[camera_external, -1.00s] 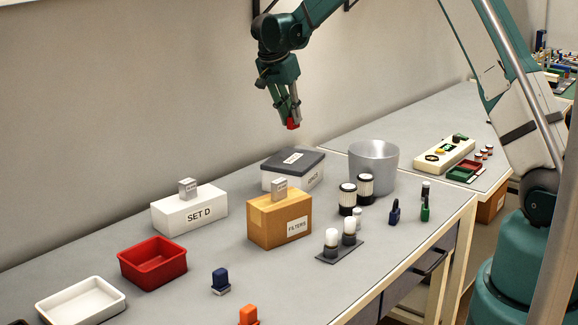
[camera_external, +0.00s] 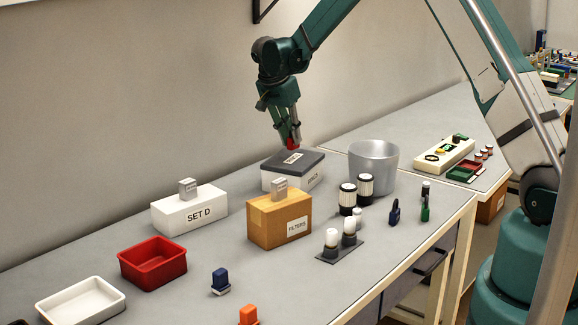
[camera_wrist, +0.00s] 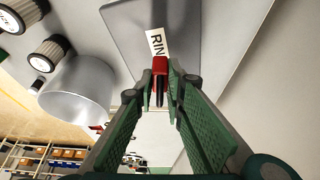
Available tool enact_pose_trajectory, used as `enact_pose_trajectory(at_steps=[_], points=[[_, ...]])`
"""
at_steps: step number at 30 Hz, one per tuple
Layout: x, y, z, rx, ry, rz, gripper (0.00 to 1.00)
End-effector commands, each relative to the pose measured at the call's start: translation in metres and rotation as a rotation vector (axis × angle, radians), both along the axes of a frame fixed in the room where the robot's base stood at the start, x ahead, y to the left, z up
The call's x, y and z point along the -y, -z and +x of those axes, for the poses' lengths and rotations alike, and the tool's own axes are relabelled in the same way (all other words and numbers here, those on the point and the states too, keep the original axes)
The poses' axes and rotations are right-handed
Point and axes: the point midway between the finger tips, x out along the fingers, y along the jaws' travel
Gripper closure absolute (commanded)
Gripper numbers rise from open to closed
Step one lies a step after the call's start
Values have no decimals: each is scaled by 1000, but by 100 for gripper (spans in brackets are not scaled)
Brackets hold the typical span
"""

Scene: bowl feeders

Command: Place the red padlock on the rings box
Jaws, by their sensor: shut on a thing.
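The red padlock (camera_external: 292,143) is held between the fingertips of my gripper (camera_external: 288,138), and it also shows in the wrist view (camera_wrist: 161,67). My gripper (camera_wrist: 163,92) points down and is shut on the padlock. The rings box (camera_external: 266,181) is white with a dark grey lid (camera_external: 308,160) and a label on top. Part of the label reads "RIN" in the wrist view (camera_wrist: 157,43). The padlock is at or just above the back part of the lid; I cannot tell whether it touches.
A cardboard box marked FILTERS (camera_external: 262,228) stands in front of the rings box, with a small grey block (camera_external: 280,190) on top. A silver bowl (camera_external: 374,168) stands to the right. A white SET D box (camera_external: 180,220) stands at the left.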

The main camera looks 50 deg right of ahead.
Motion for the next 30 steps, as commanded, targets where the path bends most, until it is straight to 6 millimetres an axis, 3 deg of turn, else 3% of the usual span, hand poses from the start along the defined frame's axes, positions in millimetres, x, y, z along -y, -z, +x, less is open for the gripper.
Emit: enact_pose_trajectory(at_steps=[9,23,24,27,30], points=[[0,28,0,0,0,0,100],[0,33,0,0,0,0,100],[0,33,0,0,0,0,84],[0,32,0,0,0,0,72],[0,32,0,0,0,0,72]])
